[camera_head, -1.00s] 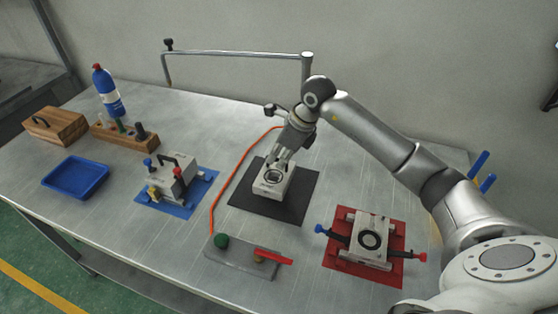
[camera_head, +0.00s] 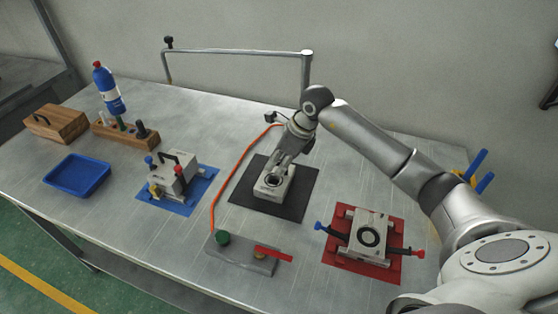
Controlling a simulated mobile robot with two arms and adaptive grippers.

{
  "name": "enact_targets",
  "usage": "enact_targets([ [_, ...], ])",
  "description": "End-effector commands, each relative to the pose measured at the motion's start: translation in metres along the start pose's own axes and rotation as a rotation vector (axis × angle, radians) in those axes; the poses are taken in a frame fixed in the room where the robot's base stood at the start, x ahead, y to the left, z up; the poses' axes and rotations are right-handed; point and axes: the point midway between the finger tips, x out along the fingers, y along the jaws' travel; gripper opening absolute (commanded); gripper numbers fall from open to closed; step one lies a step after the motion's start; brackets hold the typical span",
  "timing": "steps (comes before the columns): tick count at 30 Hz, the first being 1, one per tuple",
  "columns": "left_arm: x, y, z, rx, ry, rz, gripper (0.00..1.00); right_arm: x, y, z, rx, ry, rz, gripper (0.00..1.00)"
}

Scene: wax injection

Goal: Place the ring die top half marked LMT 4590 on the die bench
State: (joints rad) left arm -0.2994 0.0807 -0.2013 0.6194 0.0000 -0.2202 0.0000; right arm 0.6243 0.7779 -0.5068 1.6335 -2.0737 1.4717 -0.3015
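A pale block-shaped die half (camera_head: 271,189) with a round ring recess sits on the black mat (camera_head: 293,211) in the middle of the bench (camera_head: 145,232). My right gripper (camera_head: 277,168) is low over the back of this block, fingers pointing down at it. Whether the fingers touch or grip it is too small to tell. Another pale die (camera_head: 371,226) with a dark ring lies on the red mat (camera_head: 393,270), with blue and red handles at its sides. A pale die with a black handle (camera_head: 175,179) stands on the blue mat (camera_head: 178,208). No marking is legible. My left gripper is out of view.
A grey plate (camera_head: 227,254) with a green knob and a red bar lies at the front. An orange hose (camera_head: 228,178) runs beside the black mat. A blue tray (camera_head: 77,176), wooden rack (camera_head: 124,136), blue bottle (camera_head: 108,90) and wooden box (camera_head: 55,123) are left. A metal frame (camera_head: 235,51) stands behind.

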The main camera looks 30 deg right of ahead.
Motion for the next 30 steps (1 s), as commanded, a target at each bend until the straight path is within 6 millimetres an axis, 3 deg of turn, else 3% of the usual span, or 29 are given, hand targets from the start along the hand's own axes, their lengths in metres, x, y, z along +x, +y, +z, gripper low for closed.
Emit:
enact_targets([
  [5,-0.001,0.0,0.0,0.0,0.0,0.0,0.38,-0.009,-0.001,0.001,-0.001,-0.001,-0.002,0.3],
  [15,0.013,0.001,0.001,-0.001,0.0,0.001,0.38,-0.079,-0.001,0.001,-0.002,-0.003,-0.004,0.3],
  [21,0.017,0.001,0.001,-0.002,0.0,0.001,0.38,-0.111,-0.001,0.001,0.0,-0.002,-0.002,0.3],
  [30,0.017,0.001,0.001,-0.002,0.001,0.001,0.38,-0.123,0.0,0.001,0.0,0.0,0.001,0.3],
])
